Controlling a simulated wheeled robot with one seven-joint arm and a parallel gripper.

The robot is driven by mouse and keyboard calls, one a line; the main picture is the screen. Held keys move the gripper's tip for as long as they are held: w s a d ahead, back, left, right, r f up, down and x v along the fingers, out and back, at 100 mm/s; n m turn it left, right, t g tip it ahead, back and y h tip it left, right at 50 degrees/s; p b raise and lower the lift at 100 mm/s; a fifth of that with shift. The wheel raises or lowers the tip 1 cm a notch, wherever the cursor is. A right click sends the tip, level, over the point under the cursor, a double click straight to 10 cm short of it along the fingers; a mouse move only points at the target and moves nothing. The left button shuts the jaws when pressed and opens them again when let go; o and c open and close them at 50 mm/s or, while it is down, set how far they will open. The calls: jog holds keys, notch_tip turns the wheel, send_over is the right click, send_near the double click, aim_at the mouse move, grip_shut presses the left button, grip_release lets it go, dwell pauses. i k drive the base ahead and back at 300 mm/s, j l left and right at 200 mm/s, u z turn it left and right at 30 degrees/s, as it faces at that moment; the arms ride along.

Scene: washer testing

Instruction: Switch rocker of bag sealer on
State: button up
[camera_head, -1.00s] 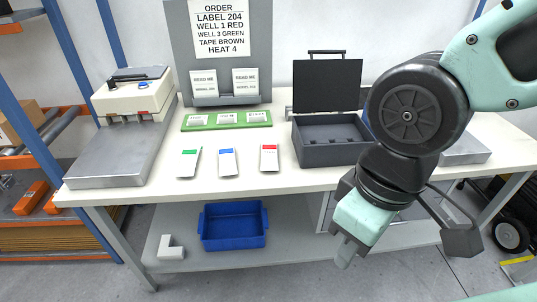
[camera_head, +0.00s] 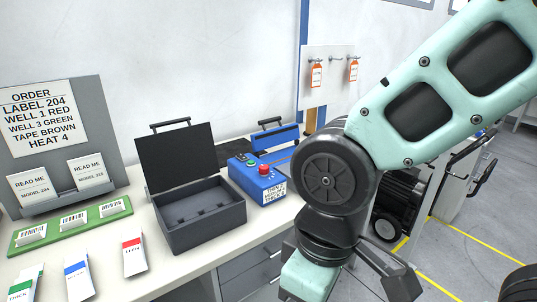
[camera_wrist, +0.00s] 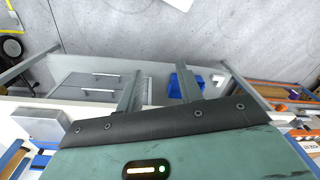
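A blue machine (camera_head: 258,180) with a red mushroom button, a hinged lid bar with a black handle and a small white card sits at the table's right end; it looks like the bag sealer. Its rocker is too small to make out, so I cannot tell its position. In the wrist view the machine is not recognisable. My gripper (camera_wrist: 160,88) points down toward the floor, with its two fingers apart and nothing between them. In the head view it hangs in front of the table, right of and nearer than the blue machine, its fingertips mostly out of frame.
An open dark grey case (camera_head: 200,220) stands just left of the blue machine. Pouches, a green label rack (camera_head: 70,228) and an order board (camera_head: 60,130) lie further left. Drawers (camera_head: 255,270) are under the table. A pegboard with orange tags (camera_head: 330,75) is behind.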

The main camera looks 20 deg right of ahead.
aim_at(241, 156)
jog(key=i, duration=0.9)
